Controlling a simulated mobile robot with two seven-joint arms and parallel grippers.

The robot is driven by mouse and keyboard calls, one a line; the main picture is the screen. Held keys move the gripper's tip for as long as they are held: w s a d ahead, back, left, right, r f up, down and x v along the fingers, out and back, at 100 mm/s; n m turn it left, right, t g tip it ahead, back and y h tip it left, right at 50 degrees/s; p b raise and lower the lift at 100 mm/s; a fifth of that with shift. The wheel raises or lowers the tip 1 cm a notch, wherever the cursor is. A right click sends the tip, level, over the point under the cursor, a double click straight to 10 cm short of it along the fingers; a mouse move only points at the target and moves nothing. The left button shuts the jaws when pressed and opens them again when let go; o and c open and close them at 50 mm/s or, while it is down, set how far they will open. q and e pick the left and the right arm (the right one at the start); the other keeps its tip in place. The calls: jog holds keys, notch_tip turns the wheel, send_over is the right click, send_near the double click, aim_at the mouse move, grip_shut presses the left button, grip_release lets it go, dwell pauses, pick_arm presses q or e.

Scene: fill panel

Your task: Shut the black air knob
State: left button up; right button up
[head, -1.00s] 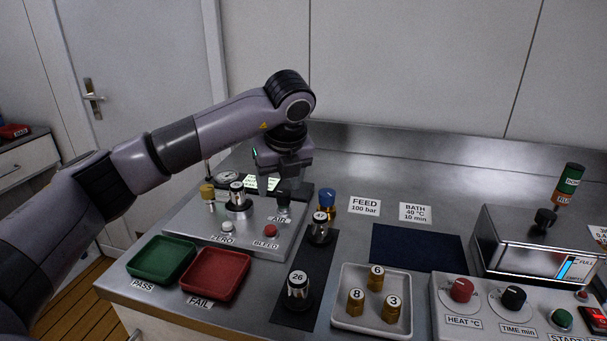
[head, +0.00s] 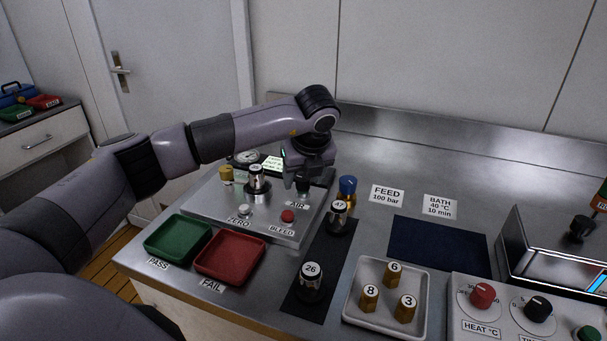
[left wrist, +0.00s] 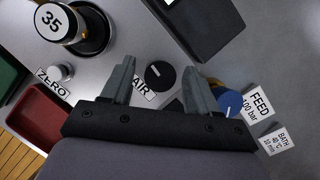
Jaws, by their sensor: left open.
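The black air knob (left wrist: 159,74) is round with a white pointer mark and sits beside the AIR label (left wrist: 143,92) on the grey panel (head: 215,210). My left gripper (left wrist: 158,67) is open, and in the left wrist view the knob shows between its two fingers, with a gap on each side. I cannot tell whether the fingertips are down at the knob's height. My right gripper is not in view.
A blue-topped fitting (head: 347,187) stands close to the right of my left gripper. A red BLEED button (head: 288,216), a white ZERO button (head: 244,211) and a black-and-silver piece marked 35 (left wrist: 58,24) are also on the panel. Green (head: 178,239) and red (head: 230,257) trays lie in front.

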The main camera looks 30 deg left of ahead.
pick_arm(q)
jog(key=c, duration=1)
jog(key=shift+c, duration=0.2)
